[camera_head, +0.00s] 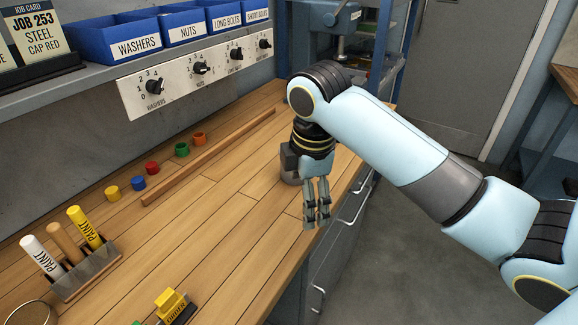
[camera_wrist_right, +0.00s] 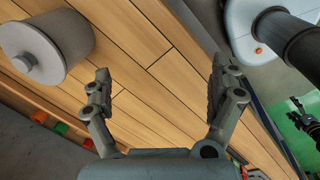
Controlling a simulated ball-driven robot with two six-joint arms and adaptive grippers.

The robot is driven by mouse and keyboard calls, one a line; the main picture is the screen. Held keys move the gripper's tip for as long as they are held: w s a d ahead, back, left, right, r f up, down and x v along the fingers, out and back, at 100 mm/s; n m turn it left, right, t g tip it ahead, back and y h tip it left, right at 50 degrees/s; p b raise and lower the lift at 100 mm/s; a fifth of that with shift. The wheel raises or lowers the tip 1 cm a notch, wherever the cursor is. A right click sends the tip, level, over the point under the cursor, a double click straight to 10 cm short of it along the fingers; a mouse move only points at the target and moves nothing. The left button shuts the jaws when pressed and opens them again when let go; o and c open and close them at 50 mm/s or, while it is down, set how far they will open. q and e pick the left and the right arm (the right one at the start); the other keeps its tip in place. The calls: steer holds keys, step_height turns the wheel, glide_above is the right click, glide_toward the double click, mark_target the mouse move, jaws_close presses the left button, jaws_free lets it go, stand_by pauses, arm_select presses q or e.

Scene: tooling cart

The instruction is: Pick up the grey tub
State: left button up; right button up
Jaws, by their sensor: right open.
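The grey tub (camera_wrist_right: 48,45), a cylinder with a lid and a small knob, is at the upper left of the right wrist view. In the head view the tub (camera_head: 289,173) stands on the wooden bench near its right edge, mostly hidden behind my right gripper and wrist. My right gripper (camera_head: 317,218) points down over the bench's edge side. In the right wrist view its two fingers (camera_wrist_right: 162,75) are apart with bare wood between them. The tub is outside the fingers, beyond the left one. My left gripper is not in view.
A wooden strip (camera_head: 210,158) lies along the bench, with several coloured caps (camera_head: 152,168) behind it. A rack (camera_head: 86,270) with paint markers and a yellow-black object (camera_head: 173,305) are at the near left. Blue bins (camera_head: 124,38) sit on the shelf. The middle of the bench is clear.

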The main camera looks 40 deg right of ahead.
steer(key=w+d+r+n, duration=0.2)
steer(key=w+r, duration=0.1)
steer(key=w+d+r+n, duration=0.2)
steer(key=w+d+n, duration=0.1)
steer(key=w, duration=0.1)
steer(key=w+d+r+n+g, duration=0.1)
steer(key=w+d+r+n, duration=0.2)
steer(key=shift+w+d+r+y, duration=0.25)
steer(key=shift+r+y, duration=0.05)
steer(key=shift+w+d+r, duration=0.15)
steer(key=shift+d+r, duration=0.05)
steer(key=shift+r, duration=0.05)
steer(key=shift+n, duration=0.3)
step_height(320, 180, down, 5)
steer(key=shift+f, duration=0.1)
steer(key=f, duration=0.3)
steer(key=f+p, duration=0.1)
steer(key=f, duration=0.1)
steer(key=shift+w+a+f, duration=0.15)
steer(key=shift+w+a, duration=0.05)
steer(key=shift+w, duration=0.1)
steer(key=c, duration=1.1)
